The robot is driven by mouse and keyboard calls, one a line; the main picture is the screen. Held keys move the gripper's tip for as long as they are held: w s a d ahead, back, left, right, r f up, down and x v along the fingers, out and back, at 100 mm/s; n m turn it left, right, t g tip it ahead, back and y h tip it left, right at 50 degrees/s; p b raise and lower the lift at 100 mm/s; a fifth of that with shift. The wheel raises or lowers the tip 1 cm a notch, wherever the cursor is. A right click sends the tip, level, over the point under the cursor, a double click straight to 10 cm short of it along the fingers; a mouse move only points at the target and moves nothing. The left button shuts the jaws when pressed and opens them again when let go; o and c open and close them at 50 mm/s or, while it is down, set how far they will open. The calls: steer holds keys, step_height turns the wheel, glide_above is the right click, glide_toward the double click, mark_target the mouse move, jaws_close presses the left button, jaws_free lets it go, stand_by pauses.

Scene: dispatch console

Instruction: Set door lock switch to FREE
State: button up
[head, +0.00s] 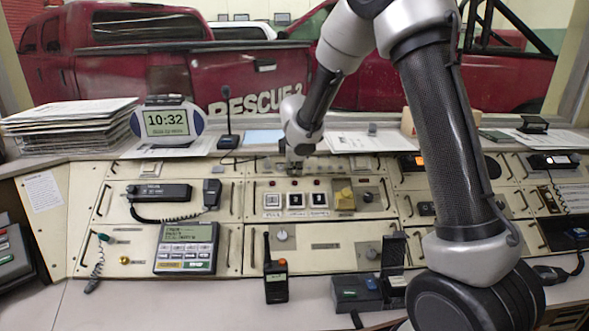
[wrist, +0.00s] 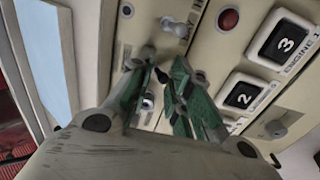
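My gripper (wrist: 162,72) has green finger pads and is close over the upper console panel in the wrist view. Its fingertips are apart, with a small dark part and a bit of panel showing between them. A small metal switch (wrist: 174,28) sits on the panel just beyond the fingertips. No label on it can be read, so I cannot tell which switch is the door lock or how it is set. In the head view my gripper (head: 294,163) is at the top of the middle panel, above the numbered buttons, and its fingers are too small to make out.
Numbered buttons (head: 295,200) and a red lamp (wrist: 229,19) are beside the gripper. A yellow part (head: 344,195) is to their right. A handheld radio (head: 276,281) stands on the desk in front. A microphone (head: 228,120) and papers are on the ledge above.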

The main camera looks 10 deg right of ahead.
steer(key=shift+w+r, duration=0.1)
stand_by(0.3)
steer(key=shift+w+d+r, duration=0.25)
steer(key=shift+w+r, duration=0.75)
steer(key=shift+w, duration=0.3)
stand_by(0.3)
steer(key=v, duration=0.5)
steer(key=shift+s+r, duration=0.2)
steer(key=shift+s, duration=0.25)
